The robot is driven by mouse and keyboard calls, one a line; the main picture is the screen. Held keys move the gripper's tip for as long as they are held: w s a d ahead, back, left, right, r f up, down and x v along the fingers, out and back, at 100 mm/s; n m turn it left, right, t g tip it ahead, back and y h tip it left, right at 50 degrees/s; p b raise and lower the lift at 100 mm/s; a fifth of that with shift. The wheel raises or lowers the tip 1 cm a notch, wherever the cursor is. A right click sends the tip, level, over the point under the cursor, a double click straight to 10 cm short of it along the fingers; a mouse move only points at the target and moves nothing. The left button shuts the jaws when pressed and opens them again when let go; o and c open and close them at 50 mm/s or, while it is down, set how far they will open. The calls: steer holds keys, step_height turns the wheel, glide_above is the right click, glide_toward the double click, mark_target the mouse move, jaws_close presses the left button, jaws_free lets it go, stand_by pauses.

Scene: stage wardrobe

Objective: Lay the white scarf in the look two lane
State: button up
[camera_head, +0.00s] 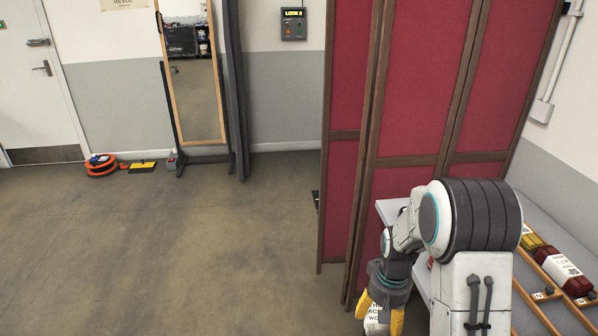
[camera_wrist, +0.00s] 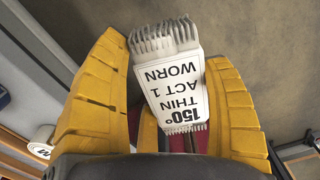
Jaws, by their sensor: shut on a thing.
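My gripper (camera_head: 382,318) is at the bottom of the head view, just left of the table. Its yellow fingers are shut on the white scarf (camera_head: 374,322). In the wrist view the white scarf (camera_wrist: 172,72) is a small folded bundle with fringed ends and a printed label reading "150° THIN ACT 1 WORN", held between the fingers. The table (camera_head: 545,200) at the right has lanes split by wooden strips (camera_head: 535,305). A dark red bundle with a white label (camera_head: 567,272) and a yellow one (camera_head: 532,243) lie there. My arm hides part of the table; I cannot tell which lane is look two.
A tall red folding screen (camera_head: 420,90) stands close behind my arm. A wall box (camera_head: 293,20) shows a lit "LOOK" sign, its number unclear. A mirror (camera_head: 190,70) and an orange cable reel (camera_head: 101,166) are at the far wall. The floor at left is clear.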

steer(key=w+a+f+n, duration=0.1)
steer(key=w+a, duration=0.3)
steer(key=w, duration=0.1)
steer(key=shift+w+a+f+n, duration=0.2)
steer(key=shift+w+f+n, duration=0.05)
steer(key=shift+w+n, duration=0.15)
steer(key=shift+d, duration=0.1)
